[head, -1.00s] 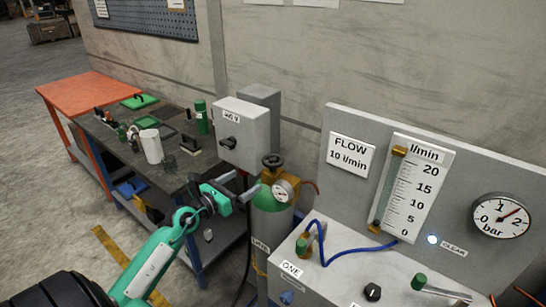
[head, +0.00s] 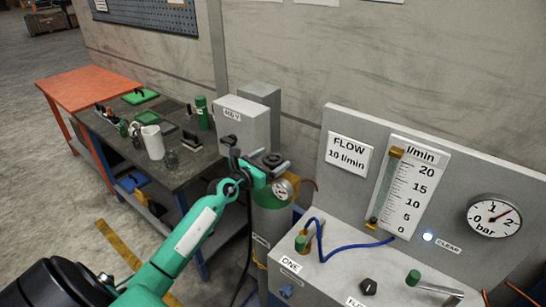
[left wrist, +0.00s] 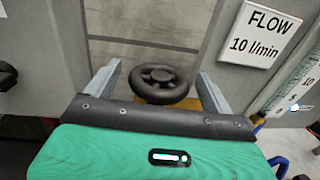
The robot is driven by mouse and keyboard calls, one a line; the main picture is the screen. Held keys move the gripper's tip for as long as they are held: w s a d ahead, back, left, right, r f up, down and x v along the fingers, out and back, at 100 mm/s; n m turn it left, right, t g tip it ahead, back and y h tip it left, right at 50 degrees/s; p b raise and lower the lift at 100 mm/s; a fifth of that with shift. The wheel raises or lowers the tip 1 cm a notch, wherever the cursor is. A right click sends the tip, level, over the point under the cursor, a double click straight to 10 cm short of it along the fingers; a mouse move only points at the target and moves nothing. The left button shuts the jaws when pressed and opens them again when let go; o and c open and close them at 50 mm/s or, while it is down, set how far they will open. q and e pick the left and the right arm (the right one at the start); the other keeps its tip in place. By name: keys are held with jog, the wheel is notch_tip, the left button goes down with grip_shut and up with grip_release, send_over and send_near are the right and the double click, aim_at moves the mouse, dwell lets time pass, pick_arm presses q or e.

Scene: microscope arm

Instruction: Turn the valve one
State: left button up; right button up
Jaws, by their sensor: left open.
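A black handwheel (head: 272,159) tops the green gas cylinder (head: 271,220), beside a round gauge (head: 283,189). My left gripper (head: 260,162) is open at the handwheel. In the left wrist view the handwheel (left wrist: 160,84) shows between the two spread grey fingers, with a gap on each side; whether it is level with the fingers I cannot tell. A label "ONE" (head: 290,264) is on the light grey bench box, near a green-capped fitting (head: 301,243). My right gripper is not in view.
A blue hose (head: 350,249) runs to the flow tube panel (head: 408,190). A pressure gauge (head: 494,215) is at the right. A grey electrical box (head: 241,125) stands close behind my gripper. A workbench (head: 185,170) with cups and tools is at the left.

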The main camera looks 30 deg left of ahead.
pick_arm(q)
jog(key=shift+w+d, duration=0.1)
jog(key=shift+w, duration=0.45)
